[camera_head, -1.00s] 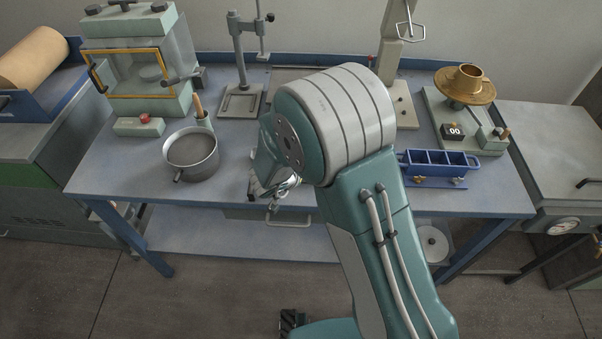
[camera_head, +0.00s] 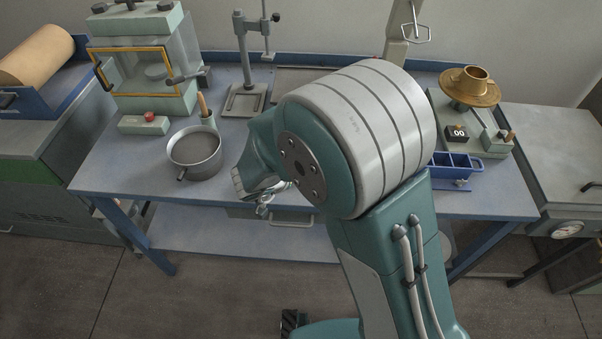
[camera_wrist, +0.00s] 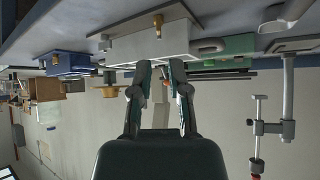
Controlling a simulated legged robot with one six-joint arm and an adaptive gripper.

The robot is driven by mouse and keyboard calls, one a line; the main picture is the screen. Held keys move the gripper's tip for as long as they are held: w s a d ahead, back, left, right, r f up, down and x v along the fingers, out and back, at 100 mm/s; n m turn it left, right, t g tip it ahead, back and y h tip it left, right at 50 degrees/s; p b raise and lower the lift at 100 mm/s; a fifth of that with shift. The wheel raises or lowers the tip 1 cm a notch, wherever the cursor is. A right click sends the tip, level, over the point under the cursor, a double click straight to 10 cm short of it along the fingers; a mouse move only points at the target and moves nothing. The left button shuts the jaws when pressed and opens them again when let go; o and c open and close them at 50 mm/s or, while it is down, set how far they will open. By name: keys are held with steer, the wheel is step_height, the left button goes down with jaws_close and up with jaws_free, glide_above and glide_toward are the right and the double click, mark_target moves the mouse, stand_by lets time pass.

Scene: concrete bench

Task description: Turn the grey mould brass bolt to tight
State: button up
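The grey mould (camera_wrist: 135,46) shows in the wrist view as a pale block just beyond my fingertips, with the picture upside down. A brass bolt (camera_wrist: 158,24) stands out from its face near the middle. My gripper (camera_wrist: 160,68) is open and empty, its two fingers apart. The bolt lies ahead of the fingers, roughly in line with the gap, and is not touched. In the head view my gripper (camera_head: 265,208) is partly seen at the bench's front edge. My arm hides the grey mould there.
A blue mould (camera_head: 455,165) sits at the right of the bench (camera_head: 120,172); it also shows in the wrist view (camera_wrist: 68,63). A pan (camera_head: 195,152) stands left of my arm. A green thing (camera_wrist: 232,45) is beside the grey mould in the wrist view.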

steer(key=v, duration=0.4)
steer(key=shift+s+a+r, duration=0.1)
steer(key=shift+s+r, duration=0.05)
steer(key=shift+s, duration=0.05)
steer(key=w+r+n+t+y, duration=0.1)
steer(key=w+r+y, duration=0.15)
steer(key=r, duration=0.35)
steer(key=w+r+n+t+y, duration=0.1)
steer(key=w+r+t+y, duration=0.15)
steer(key=r, duration=0.25)
steer(key=s+d+r+n+y, duration=0.3)
steer(key=s+d+r+y, duration=0.1)
steer(key=r, duration=0.3)
steer(key=s+d+n+g+h, duration=0.1)
steer(key=s+d+g+h, duration=0.3)
steer(key=s+d, duration=1.2)
steer(key=s+g, duration=0.1)
steer(key=s, duration=0.2)
steer(key=shift+d+g, duration=0.35)
